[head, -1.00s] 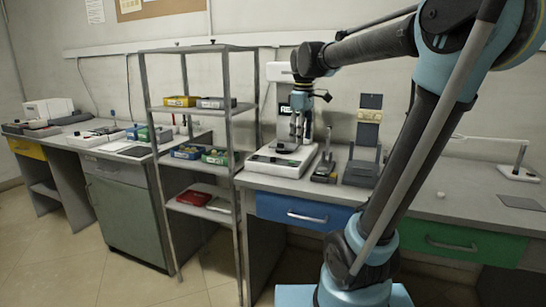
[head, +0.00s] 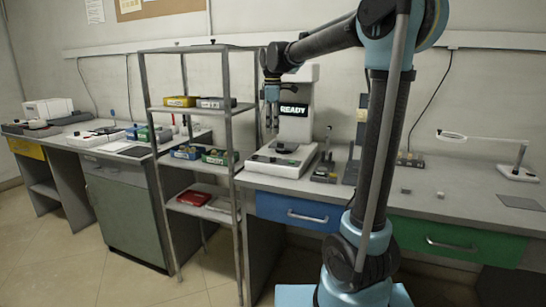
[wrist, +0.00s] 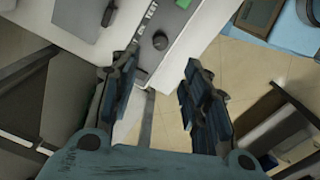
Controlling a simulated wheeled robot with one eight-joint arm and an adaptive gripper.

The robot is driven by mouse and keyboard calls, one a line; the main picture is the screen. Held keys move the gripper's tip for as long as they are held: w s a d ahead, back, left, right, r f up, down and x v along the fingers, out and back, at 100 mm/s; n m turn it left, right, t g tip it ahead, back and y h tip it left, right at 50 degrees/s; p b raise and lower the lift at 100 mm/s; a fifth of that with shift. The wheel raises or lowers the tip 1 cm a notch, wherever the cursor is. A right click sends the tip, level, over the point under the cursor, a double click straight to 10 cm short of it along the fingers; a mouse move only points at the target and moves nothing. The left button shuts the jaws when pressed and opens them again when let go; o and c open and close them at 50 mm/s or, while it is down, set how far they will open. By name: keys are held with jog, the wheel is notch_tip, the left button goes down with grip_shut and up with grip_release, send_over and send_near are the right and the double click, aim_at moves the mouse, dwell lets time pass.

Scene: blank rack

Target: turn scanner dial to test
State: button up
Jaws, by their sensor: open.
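The scanner (head: 293,122) is a white machine on the bench, with a lit display (head: 293,110) reading READY and a broad base (head: 262,166). In the wrist view my gripper (wrist: 162,68) is open, with nothing between the fingers.
A metal rack (head: 231,130) with bins stands close left of the scanner. A dark stand (head: 326,168) is just right of it. Small grey blocks (head: 405,191) and a magnifier lamp (head: 517,170) are farther right on the bench. A blue drawer (head: 285,208) is below.

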aim_at(273, 159)
notch_tip(273, 159, down, 12)
jog(key=shift+w+f, duration=0.15)
jog(key=shift+f, duration=0.05)
dwell(0.4)
